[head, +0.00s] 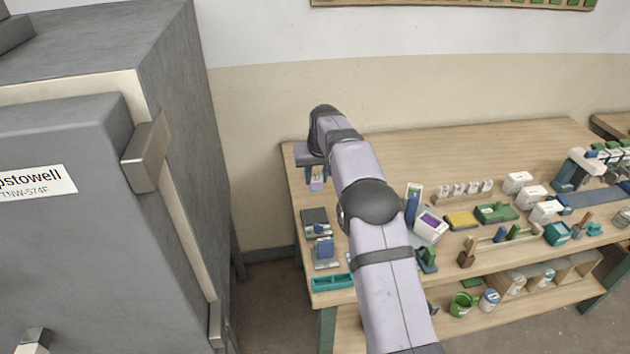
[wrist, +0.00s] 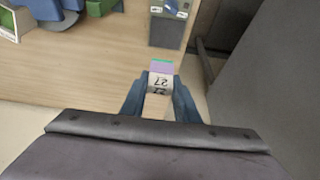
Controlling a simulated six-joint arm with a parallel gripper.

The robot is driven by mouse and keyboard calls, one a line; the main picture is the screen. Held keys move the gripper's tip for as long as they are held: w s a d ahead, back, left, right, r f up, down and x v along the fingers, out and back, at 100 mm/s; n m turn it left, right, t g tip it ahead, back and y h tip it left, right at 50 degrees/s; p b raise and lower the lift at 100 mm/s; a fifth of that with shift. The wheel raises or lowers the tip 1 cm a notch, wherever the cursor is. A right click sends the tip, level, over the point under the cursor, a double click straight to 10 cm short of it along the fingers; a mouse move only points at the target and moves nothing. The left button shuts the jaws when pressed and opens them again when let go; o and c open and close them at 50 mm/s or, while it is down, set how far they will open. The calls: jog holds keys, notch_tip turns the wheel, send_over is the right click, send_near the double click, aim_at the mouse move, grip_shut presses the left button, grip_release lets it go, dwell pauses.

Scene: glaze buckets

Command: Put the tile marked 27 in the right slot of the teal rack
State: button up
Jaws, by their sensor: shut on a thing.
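My gripper (head: 316,174) is above the far left part of the table, shut on the tile marked 27 (wrist: 160,79). In the wrist view the tile sits between the two blue fingers (wrist: 160,92); it is pale, with a purple band and a teal edge at its far end. Its number reads upside down there. In the head view only a small pinkish part of the tile (head: 317,185) shows below the fingers. The teal rack (head: 333,282) lies at the table's front left corner, well apart from the tile. Its slots are too small to make out clearly.
Between the gripper and the rack stand a dark flat block (head: 314,216) and a device with a blue top (head: 324,249). A grey kiln-like cabinet (head: 180,130) rises left of the table (head: 460,150). Several tools and white boxes crowd the right. The table's back is clear.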

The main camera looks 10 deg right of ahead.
jog(key=r, duration=0.2)
jog(key=d+r, duration=0.1)
jog(key=r, duration=0.5)
jog(key=shift+w+d, duration=0.25)
jog(key=shift+m, duration=0.3)
jog(key=v, duration=0.2)
jog(key=d+v, duration=0.1)
jog(key=v, duration=0.1)
jog(key=shift+s, duration=0.15)
jog(key=shift+s+r, duration=0.15)
jog(key=shift+s, duration=0.05)
